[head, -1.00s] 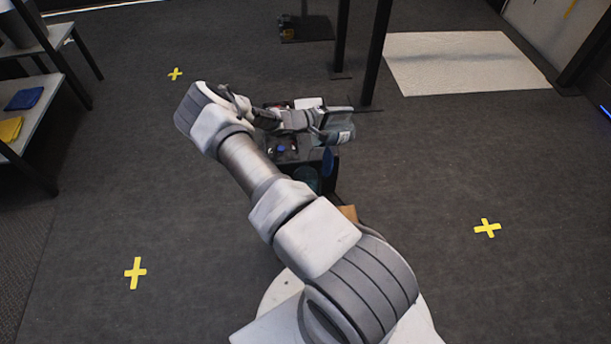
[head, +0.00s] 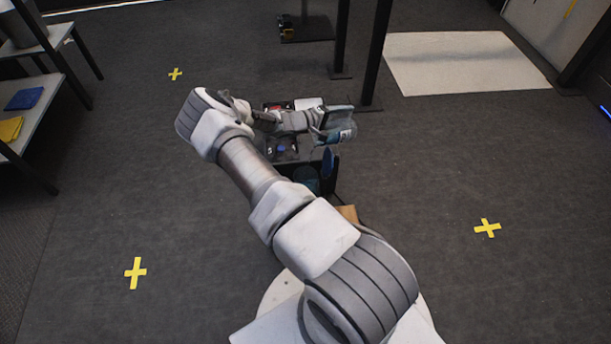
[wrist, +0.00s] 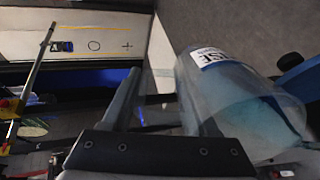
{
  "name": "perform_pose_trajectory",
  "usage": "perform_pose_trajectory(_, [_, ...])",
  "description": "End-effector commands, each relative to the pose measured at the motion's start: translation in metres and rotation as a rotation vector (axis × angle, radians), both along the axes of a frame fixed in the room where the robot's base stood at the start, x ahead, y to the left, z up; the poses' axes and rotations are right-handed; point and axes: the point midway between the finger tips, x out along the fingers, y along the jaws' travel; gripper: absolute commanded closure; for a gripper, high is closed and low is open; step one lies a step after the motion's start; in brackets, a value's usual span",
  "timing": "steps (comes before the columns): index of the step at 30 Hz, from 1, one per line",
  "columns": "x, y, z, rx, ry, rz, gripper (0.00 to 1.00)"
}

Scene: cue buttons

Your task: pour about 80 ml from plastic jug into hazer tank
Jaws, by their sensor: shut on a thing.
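The clear plastic jug (head: 343,136) with a white label is at the end of my arm in the head view. In the wrist view the jug (wrist: 235,100) fills the right side, leaning, with bluish liquid inside. My gripper (head: 318,122) is shut on the jug; in the wrist view its fingers (wrist: 158,95) reach up beside it. The grip point itself is hard to see. Below the arm is a dark unit with a blue round part (head: 281,148); I cannot tell whether this is the hazer tank. No stream of liquid is visible.
A dark stand with small items is under my gripper, partly hidden by the arm. A teal container (head: 306,179) and a blue piece (head: 329,161) are at its near side. Black posts (head: 374,55) rise behind.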

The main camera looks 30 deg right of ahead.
Motion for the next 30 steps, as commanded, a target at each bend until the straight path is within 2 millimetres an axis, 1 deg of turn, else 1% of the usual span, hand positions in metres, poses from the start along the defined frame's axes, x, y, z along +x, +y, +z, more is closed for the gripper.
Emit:
perform_pose_trajectory(11, [0.0000, 0.0031, 0.0022, -0.021, 0.002, 0.000, 1.00])
perform_pose_trajectory(30, [0.0004, 0.0024, 0.0057, -0.058, 0.004, 0.000, 1.00])
